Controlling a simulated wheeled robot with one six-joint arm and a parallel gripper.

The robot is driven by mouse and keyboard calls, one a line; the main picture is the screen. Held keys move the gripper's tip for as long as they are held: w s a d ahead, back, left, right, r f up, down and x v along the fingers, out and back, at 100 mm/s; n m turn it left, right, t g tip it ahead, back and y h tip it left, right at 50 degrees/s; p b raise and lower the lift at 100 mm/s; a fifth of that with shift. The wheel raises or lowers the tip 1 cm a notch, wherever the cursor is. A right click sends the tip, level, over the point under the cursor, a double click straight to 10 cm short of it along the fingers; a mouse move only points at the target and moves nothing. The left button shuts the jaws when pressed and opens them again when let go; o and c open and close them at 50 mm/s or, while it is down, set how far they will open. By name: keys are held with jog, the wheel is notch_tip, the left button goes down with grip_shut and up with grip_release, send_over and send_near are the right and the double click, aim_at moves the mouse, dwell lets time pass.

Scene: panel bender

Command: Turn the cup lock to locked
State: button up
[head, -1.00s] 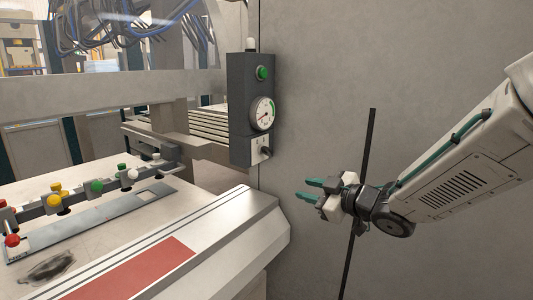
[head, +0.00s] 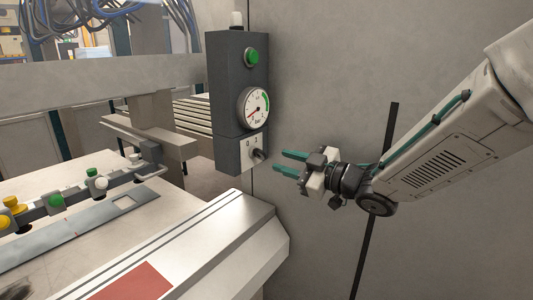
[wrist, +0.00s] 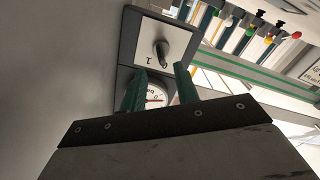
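The cup lock is a dark knob (head: 258,155) on a pale plate (head: 247,148) at the bottom of a dark grey control box. In the wrist view the knob (wrist: 161,48) stands out from its white plate (wrist: 173,38), beyond the fingertips. The plate's markings are too small to read surely. My gripper (head: 275,162) has green fingers held apart with nothing between them. It is just right of the knob in the head view, apparently not touching it. Its fingers (wrist: 160,75) also show apart in the wrist view.
Above the knob the box carries a pressure gauge (head: 255,108) and a green button (head: 252,55). A metal bench (head: 230,225) with a red panel (head: 135,282) lies below left. A grey wall (head: 330,60) stands behind. Coloured knobs line a rail (head: 120,180) at left.

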aim_at(266, 156)
jog(key=x, duration=0.6)
jog(key=shift+w+a, duration=0.15)
jog(key=shift+a, duration=0.15)
grip_shut()
